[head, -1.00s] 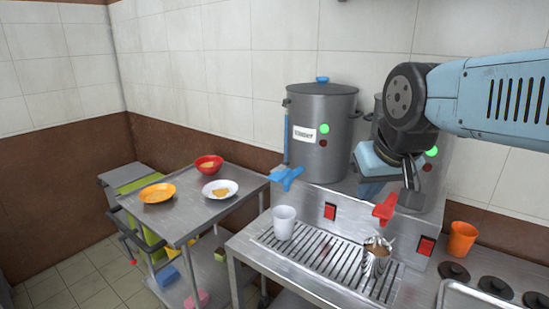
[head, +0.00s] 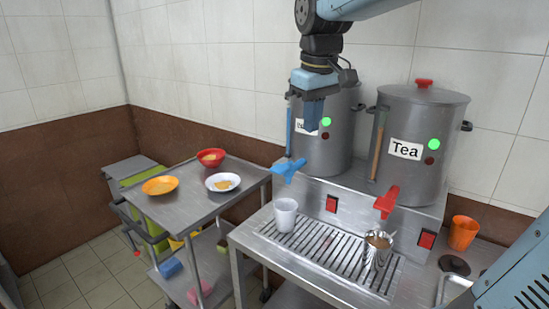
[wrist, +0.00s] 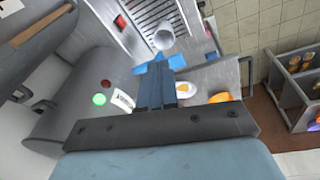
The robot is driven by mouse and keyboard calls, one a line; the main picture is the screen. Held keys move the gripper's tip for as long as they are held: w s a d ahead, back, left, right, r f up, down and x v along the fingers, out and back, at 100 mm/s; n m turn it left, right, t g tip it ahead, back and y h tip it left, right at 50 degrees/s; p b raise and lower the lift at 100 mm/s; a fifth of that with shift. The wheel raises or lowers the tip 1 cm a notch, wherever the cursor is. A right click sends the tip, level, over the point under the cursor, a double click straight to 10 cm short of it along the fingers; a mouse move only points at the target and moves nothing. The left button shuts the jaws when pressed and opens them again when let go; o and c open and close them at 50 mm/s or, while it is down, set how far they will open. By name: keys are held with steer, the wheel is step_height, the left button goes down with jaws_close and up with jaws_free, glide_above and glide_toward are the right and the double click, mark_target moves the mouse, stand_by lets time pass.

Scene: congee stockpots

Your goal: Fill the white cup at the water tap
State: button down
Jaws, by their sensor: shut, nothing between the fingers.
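The white cup (head: 286,214) stands upright on the slotted drip tray (head: 330,250), below and close to the blue water tap (head: 288,171). The water pot (head: 335,150) behind it is partly hidden by my arm. My gripper (head: 313,122) points down in front of the water pot, above and to the right of the blue tap, apart from it. Its blue fingers are shut and hold nothing. In the wrist view the shut fingers (wrist: 157,88) point toward the blue tap (wrist: 160,62) and the white cup (wrist: 163,38). I cannot see inside the cup clearly.
The tea pot (head: 420,145) with its red tap (head: 387,202) stands to the right, a metal cup (head: 377,249) below it. An orange cup (head: 463,232) is farther right. A steel cart (head: 190,213) with a red bowl (head: 211,158) and plates stands left.

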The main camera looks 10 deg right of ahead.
mark_target(278, 167)
steer(key=w+a+r+n+g, duration=0.1)
steer(key=w+a+n+g, duration=0.1)
steer(key=w+a, duration=0.3)
steer(key=w+n, duration=0.1)
steer(key=w, duration=0.2)
steer(key=shift+w+a+r, duration=0.25)
steer(key=shift+w+a, duration=0.05)
step_height(278, 167, down, 14)
steer(key=shift+f, duration=0.1)
stand_by(0.4)
